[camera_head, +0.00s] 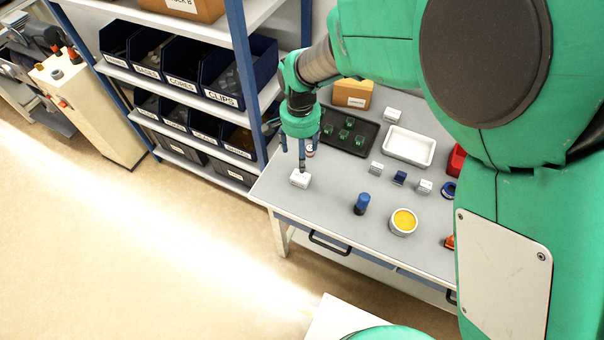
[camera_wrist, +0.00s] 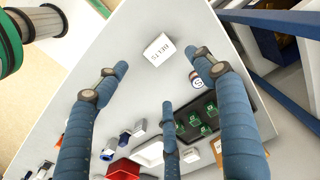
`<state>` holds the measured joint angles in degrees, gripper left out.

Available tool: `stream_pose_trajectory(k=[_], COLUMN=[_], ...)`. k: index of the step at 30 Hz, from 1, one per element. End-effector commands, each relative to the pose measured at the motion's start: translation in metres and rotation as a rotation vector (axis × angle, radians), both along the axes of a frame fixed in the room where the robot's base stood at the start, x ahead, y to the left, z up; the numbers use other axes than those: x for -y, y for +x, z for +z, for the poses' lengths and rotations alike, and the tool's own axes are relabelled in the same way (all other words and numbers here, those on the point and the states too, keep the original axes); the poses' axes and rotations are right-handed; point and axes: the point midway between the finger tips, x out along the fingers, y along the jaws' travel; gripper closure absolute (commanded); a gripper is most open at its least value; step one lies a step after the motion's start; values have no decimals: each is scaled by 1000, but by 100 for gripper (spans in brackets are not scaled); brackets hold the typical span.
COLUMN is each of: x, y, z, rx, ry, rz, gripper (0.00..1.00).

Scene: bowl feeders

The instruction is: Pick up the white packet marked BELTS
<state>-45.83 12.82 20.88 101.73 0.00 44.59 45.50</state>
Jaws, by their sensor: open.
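The white packet marked BELTS (camera_head: 300,179) lies on the grey table near its left front corner. In the wrist view the packet (camera_wrist: 158,49) shows its lettering on top, near the table edge. My gripper (camera_head: 302,166) points down just above the packet in the head view. In the wrist view my gripper (camera_wrist: 163,78) has its fingers spread wide apart with nothing between them. The packet shows beyond the fingers, between the two upper fingertips. I cannot tell the exact gap between fingertips and packet.
A dark tray (camera_head: 329,139) with several green parts lies behind, beside a white tray (camera_head: 408,162). A blue bottle (camera_head: 362,203) and a bowl of yellow contents (camera_head: 403,230) stand to the right. A blue shelf upright (camera_head: 243,78) is close on the left.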

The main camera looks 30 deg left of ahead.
Motion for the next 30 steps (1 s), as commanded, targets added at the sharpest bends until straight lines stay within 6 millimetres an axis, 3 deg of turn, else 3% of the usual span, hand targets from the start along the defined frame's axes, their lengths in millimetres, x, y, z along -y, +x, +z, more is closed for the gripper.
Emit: stream_pose_trajectory(k=[14, 30], x=[0, 0], y=[0, 0], z=[-5, -75], rx=[-1, -1], ry=[-1, -1], rz=[0, 0], gripper=[31, 31])
